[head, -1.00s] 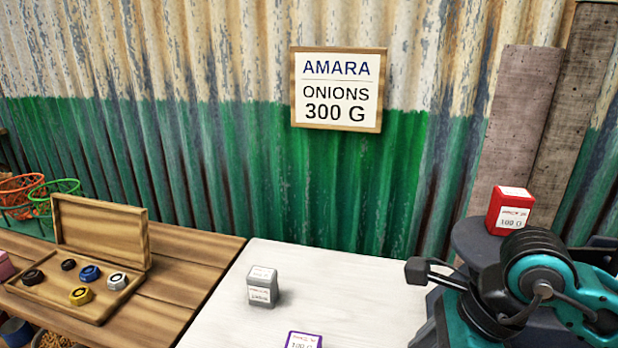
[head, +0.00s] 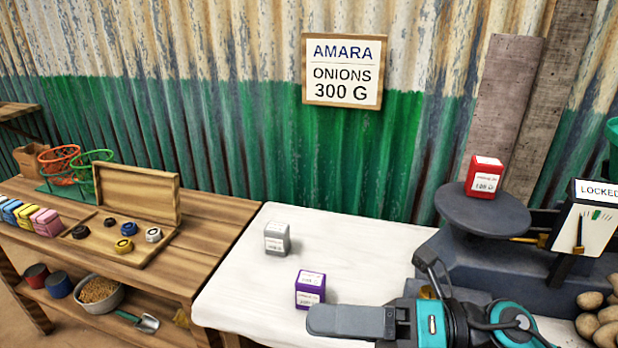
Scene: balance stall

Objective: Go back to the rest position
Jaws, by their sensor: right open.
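My right gripper (head: 350,321) reaches in from the lower right, over the front of the white table top (head: 235,285). It is seen side-on, with the near finger pointing left, and it is open with nothing seen in it. A purple block (head: 310,289) with a white label stands on the white top just behind its fingertip; I cannot tell whether they touch. A grey block (head: 277,239) stands farther back. A red block (head: 484,177) sits on the dark round pan (head: 465,208) of the scale. My left gripper is out of view.
The scale's dial (head: 580,228) reads LOCKED, with potatoes (head: 603,318) beside it. On the wooden table at left are an open wooden case (head: 157,195) of small weights, coloured blocks (head: 46,222) and baskets (head: 92,170). A bowl (head: 100,294) stands on the shelf below.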

